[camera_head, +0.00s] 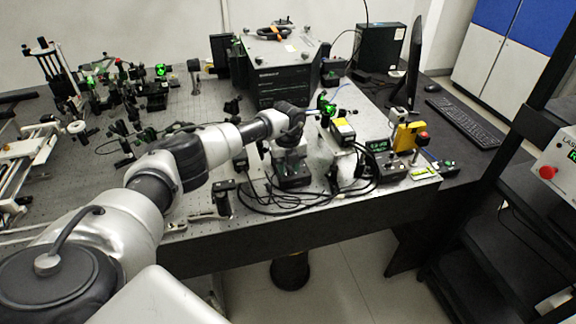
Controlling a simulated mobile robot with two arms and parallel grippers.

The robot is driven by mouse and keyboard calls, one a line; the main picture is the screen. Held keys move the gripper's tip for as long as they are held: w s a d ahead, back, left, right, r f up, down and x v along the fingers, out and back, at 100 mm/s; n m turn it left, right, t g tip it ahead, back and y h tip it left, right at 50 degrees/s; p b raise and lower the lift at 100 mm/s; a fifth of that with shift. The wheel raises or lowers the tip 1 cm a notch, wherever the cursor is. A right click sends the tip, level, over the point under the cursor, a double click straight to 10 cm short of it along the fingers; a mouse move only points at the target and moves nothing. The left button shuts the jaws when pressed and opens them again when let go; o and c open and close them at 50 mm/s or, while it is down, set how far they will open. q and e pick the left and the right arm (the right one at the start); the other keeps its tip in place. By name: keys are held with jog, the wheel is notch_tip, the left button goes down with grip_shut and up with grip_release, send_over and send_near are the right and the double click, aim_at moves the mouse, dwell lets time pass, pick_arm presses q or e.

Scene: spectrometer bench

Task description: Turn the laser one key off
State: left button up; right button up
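A pale box with the letters "LAS" and a green display (571,154) is cut off by the right edge. A red round button (548,172) is on its front. I cannot make out a key on it, and its number is out of view. My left arm reaches in from the lower left over the bench. My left gripper (291,124) is dark and small, above the equipment near the bench's middle, far left of the labelled box. Its fingers cannot be told apart from the dark parts there. My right gripper is not in view.
The optical bench (190,101) carries many mounts and looped black cables (290,205). A monitor (413,65) and keyboard (465,119) are behind.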

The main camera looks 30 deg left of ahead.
aim_at(288, 168)
pick_arm(q)
notch_tip(288, 168, up, 11)
jog(key=b, duration=0.2)
dwell(0.3)
jog(key=shift+f, duration=0.1)
